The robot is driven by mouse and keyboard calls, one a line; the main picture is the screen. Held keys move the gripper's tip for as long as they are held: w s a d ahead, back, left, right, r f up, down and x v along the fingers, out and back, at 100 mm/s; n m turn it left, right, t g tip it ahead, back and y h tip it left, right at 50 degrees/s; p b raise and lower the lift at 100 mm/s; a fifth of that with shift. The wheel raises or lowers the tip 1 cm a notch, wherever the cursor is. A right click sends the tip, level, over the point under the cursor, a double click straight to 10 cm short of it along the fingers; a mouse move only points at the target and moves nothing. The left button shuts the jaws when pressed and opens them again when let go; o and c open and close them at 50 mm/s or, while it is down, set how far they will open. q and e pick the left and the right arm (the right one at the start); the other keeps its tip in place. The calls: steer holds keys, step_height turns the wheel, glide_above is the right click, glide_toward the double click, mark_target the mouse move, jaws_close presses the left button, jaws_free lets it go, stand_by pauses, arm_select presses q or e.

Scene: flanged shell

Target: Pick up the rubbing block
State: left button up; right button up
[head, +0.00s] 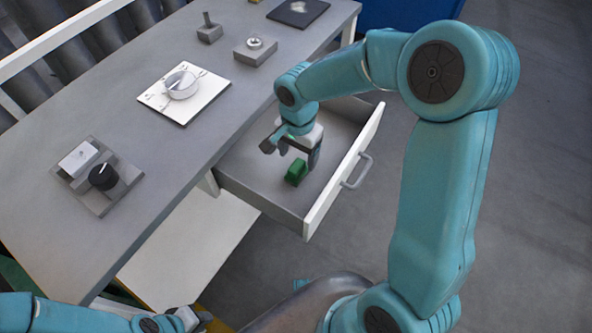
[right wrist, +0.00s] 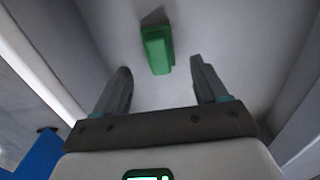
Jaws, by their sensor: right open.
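The rubbing block, taken to be the green block (head: 296,172), lies on the floor of the open drawer (head: 262,188). It also shows in the right wrist view (right wrist: 157,50), with a dark part at its far end. My right gripper (head: 291,150) is open and empty inside the drawer space, above the block. In the right wrist view its fingers (right wrist: 160,70) stand apart, one to each side of the block's line, with the block just beyond the tips. My left gripper (head: 192,319) is at the bottom edge of the head view, partly cut off; its jaws are unclear.
The drawer's white front (head: 345,172) with its handle (head: 357,171) and side walls bound the space around my right gripper. On the grey table (head: 150,60) stand a white plate with a round part (head: 182,84), a black-knob fixture (head: 104,177) and small grey blocks.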

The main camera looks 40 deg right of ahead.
mark_target(297, 166)
steer(key=f, duration=0.4)
steer(key=shift+s+a+f, duration=0.2)
steer(key=shift+a+f, duration=0.1)
steer(key=shift+f, duration=0.4)
steer(key=shift+r, duration=0.1)
steer(key=shift+c, duration=0.9)
steer(key=c, duration=1)
step_height(297, 166, up, 20)
steer(key=shift+p, duration=1.05)
